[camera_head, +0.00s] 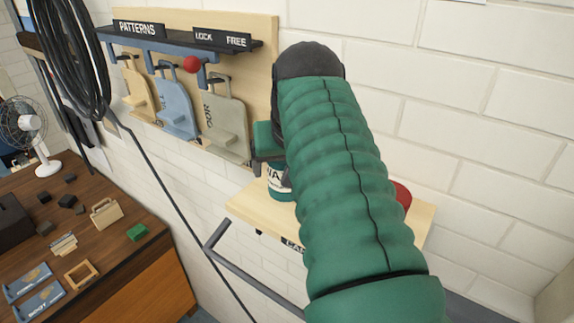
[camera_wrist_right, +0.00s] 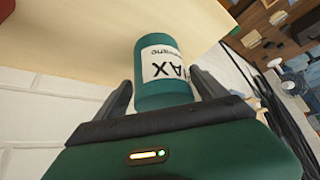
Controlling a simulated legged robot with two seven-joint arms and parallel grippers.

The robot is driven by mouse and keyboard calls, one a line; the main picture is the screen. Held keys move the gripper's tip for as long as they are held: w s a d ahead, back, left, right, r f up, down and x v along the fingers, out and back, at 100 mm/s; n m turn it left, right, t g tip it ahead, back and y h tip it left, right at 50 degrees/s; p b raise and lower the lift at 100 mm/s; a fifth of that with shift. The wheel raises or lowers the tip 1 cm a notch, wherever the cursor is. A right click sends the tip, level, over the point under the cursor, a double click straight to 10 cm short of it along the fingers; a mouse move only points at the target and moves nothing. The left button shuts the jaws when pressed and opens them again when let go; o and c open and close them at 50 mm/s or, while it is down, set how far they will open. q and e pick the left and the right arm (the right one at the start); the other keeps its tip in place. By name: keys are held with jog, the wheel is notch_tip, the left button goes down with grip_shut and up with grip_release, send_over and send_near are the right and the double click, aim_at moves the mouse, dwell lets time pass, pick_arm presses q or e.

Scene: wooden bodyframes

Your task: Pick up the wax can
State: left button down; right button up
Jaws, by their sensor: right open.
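The wax can (camera_head: 280,188) is a green cylinder with a white label. It stands on a small wooden shelf (camera_head: 245,208), partly hidden by my right arm in the head view. In the right wrist view the wax can (camera_wrist_right: 163,97) sits between the two dark fingers of my right gripper (camera_wrist_right: 161,80). The fingers are spread, with a visible gap on each side of the can. My right gripper (camera_head: 268,152) also shows in the head view, just above the can and partly covered by the arm. My left gripper is not in view.
A red object (camera_head: 403,195) shows at the shelf's right, mostly behind my arm. A pattern board (camera_head: 265,70) with hanging templates is on the wall to the left. A wooden desk (camera_head: 110,255) holds a fan (camera_head: 42,150) and small items. A grey rail (camera_head: 250,280) runs below the shelf.

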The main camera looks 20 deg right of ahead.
jog(key=shift+s+d, duration=0.1)
jog(key=shift+s, duration=0.2)
jog(key=shift+c, duration=1.1)
jog(key=shift+w+a+f, duration=0.2)
jog(key=shift+w+a, duration=0.25)
jog(key=shift+w, duration=0.3)
jog(key=c, duration=1)
jog(key=shift+s, duration=0.2)
jog(key=c, duration=0.4)
jog(key=shift+d+r, duration=0.1)
grip_shut()
jog(key=shift+s+d, duration=0.1)
jog(key=shift+d, duration=0.05)
